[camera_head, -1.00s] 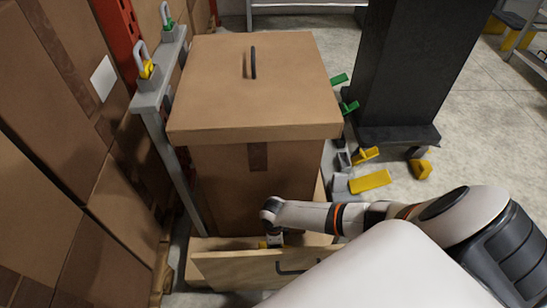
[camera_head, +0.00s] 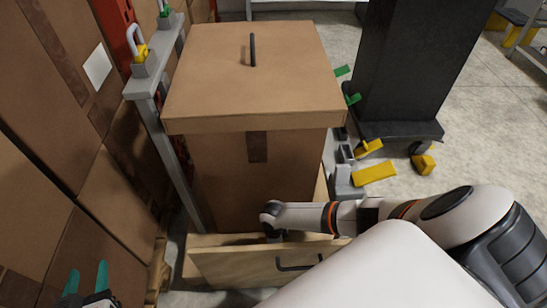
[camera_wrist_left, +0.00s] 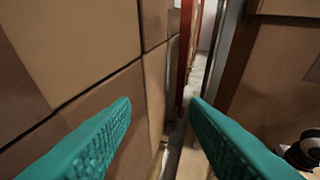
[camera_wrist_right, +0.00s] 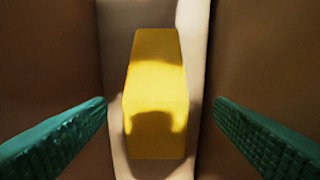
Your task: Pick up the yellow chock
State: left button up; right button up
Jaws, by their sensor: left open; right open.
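The yellow chock (camera_wrist_right: 156,95) shows in the right wrist view as a yellow block with a sloped top. It lies in a narrow space between brown walls. My right gripper (camera_wrist_right: 161,110) is open, its teal fingers on either side of the chock and apart from it. In the head view my right wrist reaches down into the open wooden drawer (camera_head: 235,266), which hides the fingers and the chock. My left gripper (camera_head: 88,278) is open and empty at the lower left; its fingers also show in the left wrist view (camera_wrist_left: 160,105).
A large lidded brown box (camera_head: 255,75) stands behind the drawer. Stacked cartons (camera_head: 50,130) and a grey rail with padlocks (camera_head: 150,75) line the left. A dark column (camera_head: 415,65) stands right, with yellow pieces (camera_head: 374,173) on the floor nearby.

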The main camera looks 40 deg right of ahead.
notch_tip(320, 180, down, 2)
jog(key=shift+w+d+f+b, duration=0.15)
jog(key=shift+f+b, duration=0.1)
jog(key=shift+b, duration=0.7)
notch_tip(320, 180, down, 2)
jog(key=shift+f+b, duration=0.1)
jog(key=shift+b, duration=0.75)
pick_arm(q)
notch_tip(320, 180, up, 14)
jog(key=d+t+h, duration=0.2)
jog(key=t+h, duration=0.1)
jog(key=t, duration=0.7)
jog(key=shift+s+f, duration=0.2)
jog(key=shift+s, duration=0.25)
pick_arm(e)
jog(key=shift+f, duration=0.15)
jog(key=shift+c, duration=0.2)
jog(key=c, duration=1.2)
